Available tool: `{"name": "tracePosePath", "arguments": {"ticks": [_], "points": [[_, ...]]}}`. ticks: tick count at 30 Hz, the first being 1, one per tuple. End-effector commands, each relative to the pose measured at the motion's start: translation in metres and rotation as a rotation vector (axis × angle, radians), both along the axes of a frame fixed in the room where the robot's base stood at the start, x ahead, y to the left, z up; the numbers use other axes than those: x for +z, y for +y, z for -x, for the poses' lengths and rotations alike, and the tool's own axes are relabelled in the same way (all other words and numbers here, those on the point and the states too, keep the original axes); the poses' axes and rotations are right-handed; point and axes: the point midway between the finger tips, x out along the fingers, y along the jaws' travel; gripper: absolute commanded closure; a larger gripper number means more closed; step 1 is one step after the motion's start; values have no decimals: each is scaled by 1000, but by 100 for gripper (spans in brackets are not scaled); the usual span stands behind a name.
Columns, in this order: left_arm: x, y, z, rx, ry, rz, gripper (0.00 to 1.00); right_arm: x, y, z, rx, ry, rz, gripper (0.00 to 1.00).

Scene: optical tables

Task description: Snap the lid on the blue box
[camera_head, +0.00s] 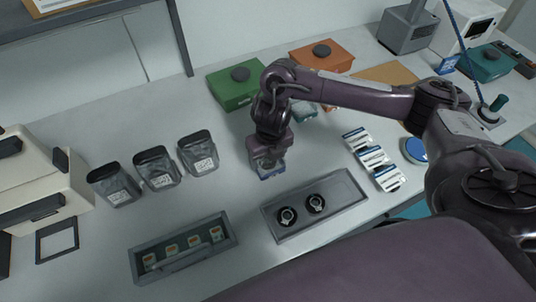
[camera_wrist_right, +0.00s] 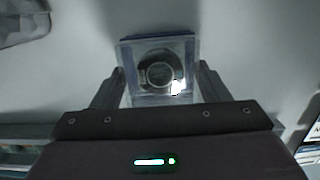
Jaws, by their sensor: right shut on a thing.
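My right gripper (camera_head: 268,160) hangs over the middle of the table, pointing down. In the right wrist view its two fingers (camera_wrist_right: 160,92) are shut on the sides of a clear square lid (camera_wrist_right: 130,82). A dark ring-shaped part (camera_wrist_right: 160,74) shows through the clear plastic. The blue box (camera_head: 270,174) shows as a blue edge under the lid, just above or on the table; a blue rim (camera_wrist_right: 157,38) also shows along the lid's far side in the wrist view. I cannot tell whether the lid is fully seated. My left gripper is out of view.
A grey tray (camera_head: 345,190) with two round black parts is close in front. A grey case (camera_head: 143,258) holding small items lies front left. Several dark pouches (camera_head: 157,168) stand left. Green (camera_head: 235,90) and orange (camera_head: 322,58) boxes stand behind. White-blue packs (camera_head: 373,159) lie right.

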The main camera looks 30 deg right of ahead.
Motion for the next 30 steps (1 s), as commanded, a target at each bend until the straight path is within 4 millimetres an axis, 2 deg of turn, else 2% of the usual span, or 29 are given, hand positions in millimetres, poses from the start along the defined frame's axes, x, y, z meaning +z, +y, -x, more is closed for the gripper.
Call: {"name": "tracePosePath", "arguments": {"ticks": [11, 12, 17, 26, 30], "points": [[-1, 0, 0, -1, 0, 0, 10, -1, 0, 0, 0, -1, 0, 53], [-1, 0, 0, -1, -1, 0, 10, -1, 0, 0, 0, 0, 0, 28], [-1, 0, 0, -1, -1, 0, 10, -1, 0, 0, 0, -1, 0, 7], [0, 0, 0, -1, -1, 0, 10, 1, 0, 0, 0, -2, 0, 6], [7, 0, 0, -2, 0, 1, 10, 19, 0, 0, 2, -6, 1, 6]]}}
